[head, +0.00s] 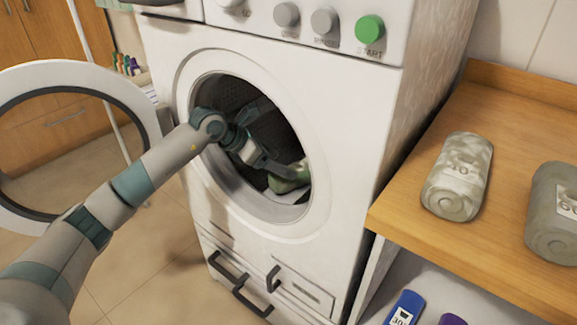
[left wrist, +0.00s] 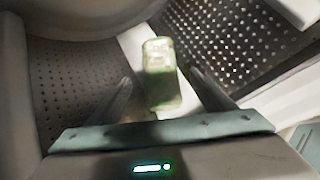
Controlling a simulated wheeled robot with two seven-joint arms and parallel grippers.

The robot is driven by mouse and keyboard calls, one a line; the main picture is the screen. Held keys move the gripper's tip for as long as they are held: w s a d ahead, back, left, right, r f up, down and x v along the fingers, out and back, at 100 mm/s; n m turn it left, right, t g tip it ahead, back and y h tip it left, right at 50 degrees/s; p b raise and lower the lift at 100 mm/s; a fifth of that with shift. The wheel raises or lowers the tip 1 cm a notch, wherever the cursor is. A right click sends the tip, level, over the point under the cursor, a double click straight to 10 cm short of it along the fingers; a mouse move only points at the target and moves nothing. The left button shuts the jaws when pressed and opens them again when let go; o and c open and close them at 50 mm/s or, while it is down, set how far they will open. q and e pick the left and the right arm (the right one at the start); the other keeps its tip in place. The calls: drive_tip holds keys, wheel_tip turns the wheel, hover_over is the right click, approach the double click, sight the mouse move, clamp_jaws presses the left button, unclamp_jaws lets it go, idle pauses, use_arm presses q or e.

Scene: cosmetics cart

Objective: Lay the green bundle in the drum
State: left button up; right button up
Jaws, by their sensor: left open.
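The green bundle (head: 287,183) is inside the washing machine drum (head: 235,92), low and toward the right of the round opening. In the left wrist view the bundle (left wrist: 160,70) rests on a pale strip between perforated drum walls. My left gripper (head: 277,166) reaches through the opening into the drum, close to the bundle. In the left wrist view its two fingers (left wrist: 163,92) are open, one on each side of the bundle's near end, with visible gaps. Part of the bundle is hidden by the gripper in the head view. My right gripper is not in view.
The round door (head: 143,110) stands open at the left, beside my left arm. A wooden counter (head: 400,205) at the right holds two grey bundles (head: 458,177). A blue bottle-like item (head: 405,306) and a purple one (head: 452,319) show below it.

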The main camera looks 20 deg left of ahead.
use_arm(q)
drive_tip(key=shift+v, duration=1.65)
drive_tip(key=shift+s, duration=0.1)
